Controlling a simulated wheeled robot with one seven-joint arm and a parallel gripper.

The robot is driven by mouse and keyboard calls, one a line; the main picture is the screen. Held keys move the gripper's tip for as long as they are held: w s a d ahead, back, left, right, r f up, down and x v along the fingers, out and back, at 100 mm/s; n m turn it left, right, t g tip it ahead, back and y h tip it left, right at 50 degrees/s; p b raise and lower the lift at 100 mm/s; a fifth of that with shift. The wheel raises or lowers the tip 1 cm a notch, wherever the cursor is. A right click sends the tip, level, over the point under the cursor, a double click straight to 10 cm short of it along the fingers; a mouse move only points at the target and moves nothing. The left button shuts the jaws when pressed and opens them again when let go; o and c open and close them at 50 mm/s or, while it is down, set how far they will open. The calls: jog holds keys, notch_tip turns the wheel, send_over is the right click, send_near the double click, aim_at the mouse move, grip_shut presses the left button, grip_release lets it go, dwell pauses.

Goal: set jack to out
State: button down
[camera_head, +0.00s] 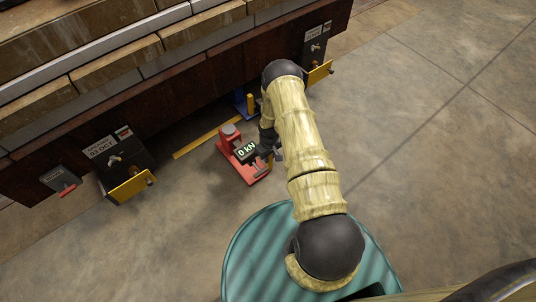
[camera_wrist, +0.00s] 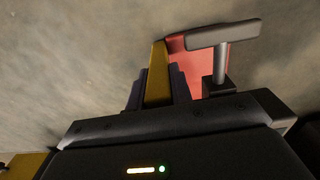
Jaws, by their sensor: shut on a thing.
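My gripper (camera_head: 271,149) is at the right side of the jack, partly hidden by my arm in the head view. In the wrist view my gripper (camera_wrist: 157,92) is shut on a yellow bar (camera_wrist: 157,70) between its dark fingers. Where the bar joins the jack is hidden.
A blue stand with a yellow post (camera_head: 250,103) is just behind the jack. Black boxes with yellow flaps (camera_head: 132,186) (camera_head: 320,72) and a grey box with a red lever (camera_head: 62,181) are along the beam (camera_head: 165,100). A yellow strip (camera_head: 208,137) lies left of the jack. Floor at right is clear.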

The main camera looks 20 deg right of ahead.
jog(key=shift+s+d+f, duration=0.1)
jog(key=shift+s+d, duration=0.1)
jog(key=shift+s, duration=0.25)
jog(key=c, duration=1.2)
grip_release()
jog(key=shift+a, duration=0.1)
jog(key=shift+c, duration=0.2)
jog(key=shift+w, duration=0.15)
notch_tip(320, 180, up, 18)
jog(key=p, duration=0.7)
jog(key=shift+f, duration=0.25)
